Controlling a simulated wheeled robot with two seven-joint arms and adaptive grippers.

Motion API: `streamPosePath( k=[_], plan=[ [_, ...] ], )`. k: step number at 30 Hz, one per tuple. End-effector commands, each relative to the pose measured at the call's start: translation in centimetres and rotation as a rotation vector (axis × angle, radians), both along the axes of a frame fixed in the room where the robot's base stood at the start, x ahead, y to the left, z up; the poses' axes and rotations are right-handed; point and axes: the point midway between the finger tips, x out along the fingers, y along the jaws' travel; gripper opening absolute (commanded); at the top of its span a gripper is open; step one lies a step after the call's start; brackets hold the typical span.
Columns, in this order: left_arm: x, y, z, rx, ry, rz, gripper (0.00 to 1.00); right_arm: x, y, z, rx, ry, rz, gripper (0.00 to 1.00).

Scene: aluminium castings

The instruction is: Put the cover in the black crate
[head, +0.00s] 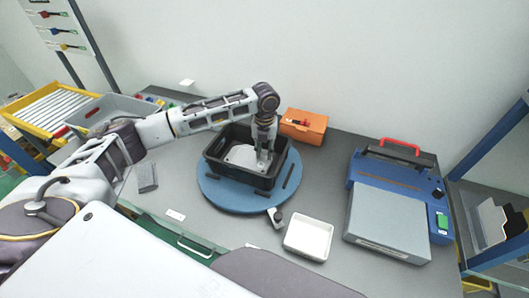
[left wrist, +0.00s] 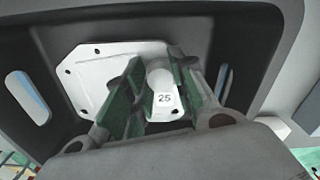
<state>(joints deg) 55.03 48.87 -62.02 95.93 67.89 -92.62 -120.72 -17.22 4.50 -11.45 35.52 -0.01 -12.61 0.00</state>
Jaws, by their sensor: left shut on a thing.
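The cover, a pale grey-white casting plate with small corner holes and a round boss, lies low inside the black crate; the cover (head: 241,155) shows in the head view and the cover (left wrist: 100,68) in the left wrist view. The black crate (head: 225,174) stands on a blue round turntable (head: 232,199). My left gripper (head: 263,163) reaches down into the crate from above. In the left wrist view my left gripper (left wrist: 160,92) is shut on the cover's boss, beside a label reading 25. Whether the cover touches the crate floor is hard to tell. My right gripper is not in view.
An orange box (head: 303,126) stands behind the turntable. A white tray (head: 308,238) lies in front right, and a blue and grey machine (head: 391,215) stands at right. A grey bin (head: 112,112) is at left. Grey tabletop is clear between the turntable and machine.

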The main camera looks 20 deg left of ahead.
Motion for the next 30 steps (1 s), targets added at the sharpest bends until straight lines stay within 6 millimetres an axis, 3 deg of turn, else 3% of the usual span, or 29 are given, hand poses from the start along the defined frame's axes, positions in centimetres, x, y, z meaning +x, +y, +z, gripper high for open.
streamPosePath(
  k=[4, 12, 13, 18, 30],
  plan=[
    [0.0, 0.0, -1.2, 0.000, -0.002, 0.000, 0.00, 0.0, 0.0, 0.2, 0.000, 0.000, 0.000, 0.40],
    [0.0, 0.0, -1.4, 0.000, -0.002, 0.000, 0.00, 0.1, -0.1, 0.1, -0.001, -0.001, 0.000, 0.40],
    [0.0, 0.0, -1.5, 0.000, -0.001, 0.000, 0.27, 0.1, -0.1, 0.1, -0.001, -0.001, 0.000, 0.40],
    [0.0, 0.0, -1.5, 0.000, -0.001, 0.000, 0.47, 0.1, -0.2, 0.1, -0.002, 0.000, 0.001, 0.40],
    [0.0, 0.0, -1.3, -0.001, -0.001, 0.000, 0.47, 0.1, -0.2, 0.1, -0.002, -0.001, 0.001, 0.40]
  ],
)
